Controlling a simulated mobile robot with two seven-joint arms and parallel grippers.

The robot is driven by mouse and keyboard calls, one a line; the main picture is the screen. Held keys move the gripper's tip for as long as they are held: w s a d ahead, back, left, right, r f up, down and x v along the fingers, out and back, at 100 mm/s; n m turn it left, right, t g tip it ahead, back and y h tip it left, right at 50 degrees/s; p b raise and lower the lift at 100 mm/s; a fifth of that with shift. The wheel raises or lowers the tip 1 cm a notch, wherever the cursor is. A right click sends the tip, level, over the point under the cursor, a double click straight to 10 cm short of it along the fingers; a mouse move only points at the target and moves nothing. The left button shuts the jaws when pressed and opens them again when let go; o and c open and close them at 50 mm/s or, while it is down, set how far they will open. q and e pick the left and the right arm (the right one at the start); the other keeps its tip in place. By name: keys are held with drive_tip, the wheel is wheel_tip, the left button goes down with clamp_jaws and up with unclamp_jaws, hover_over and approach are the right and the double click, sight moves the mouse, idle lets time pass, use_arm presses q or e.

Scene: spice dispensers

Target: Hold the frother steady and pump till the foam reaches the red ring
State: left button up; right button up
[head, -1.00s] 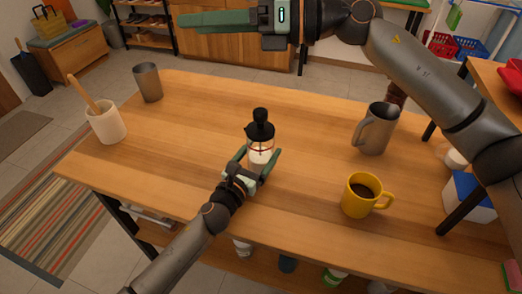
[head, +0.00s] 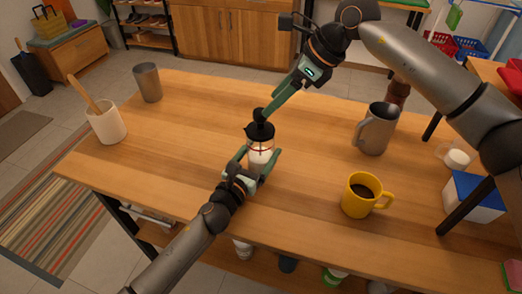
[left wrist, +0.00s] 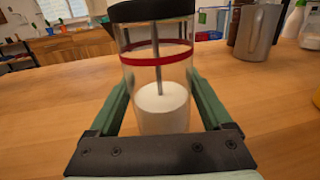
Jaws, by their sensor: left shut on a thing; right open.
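The frother (head: 260,145) stands upright on the wooden table, a clear jar with a black lid and knob. It also shows in the left wrist view (left wrist: 158,85), where white milk or foam (left wrist: 162,108) fills the lower part, its top clearly below the red ring (left wrist: 157,57). A metal rod runs down into the white. My left gripper (head: 258,166) is shut on the jar, one green finger on each side. My right gripper (head: 268,116) is open, its fingers pointing down at the black knob; whether it touches the knob I cannot tell.
A yellow mug (head: 359,196) of dark liquid and a grey metal pitcher (head: 375,130) stand to the right. A white crock (head: 106,124) with a wooden utensil and a metal cup (head: 148,84) stand at the left. The table (head: 205,110) is clear around the frother.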

sight(260, 110)
drive_tip(key=shift+x, duration=3.1)
drive_tip(key=shift+c, duration=0.4)
clamp_jaws()
